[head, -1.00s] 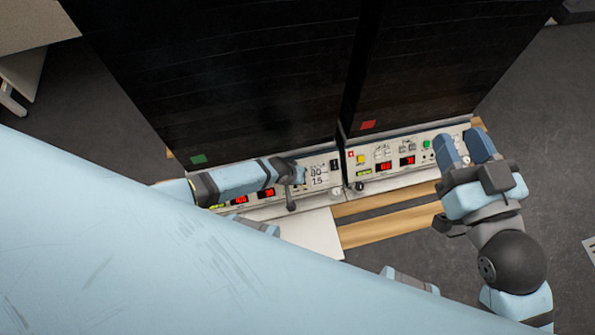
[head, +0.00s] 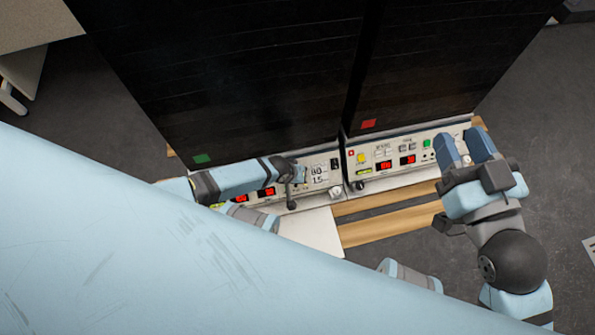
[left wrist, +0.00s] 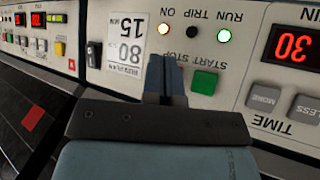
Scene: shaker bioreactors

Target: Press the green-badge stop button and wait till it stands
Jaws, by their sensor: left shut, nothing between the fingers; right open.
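The green badge (head: 201,159) is on the dark front of the left shaker, above its control panel (head: 322,178). My left gripper (head: 300,175) is at this panel, shut and empty. In the left wrist view the panel appears upside down, and the shut fingertips (left wrist: 164,72) are at the spot under the STOP label, beside the green START button (left wrist: 205,82). They hide the stop button, so I cannot tell whether it is pressed in. A green lamp (left wrist: 225,36) is lit. My right gripper (head: 466,150) is open and empty beside the right shaker's panel.
The right shaker has a red badge (head: 369,123) and its own panel with a yellow button (head: 362,158). A wooden bench (head: 390,215) runs below the panels. A paper label (left wrist: 125,42) is on the left panel. Grey floor (head: 555,130) lies open at right.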

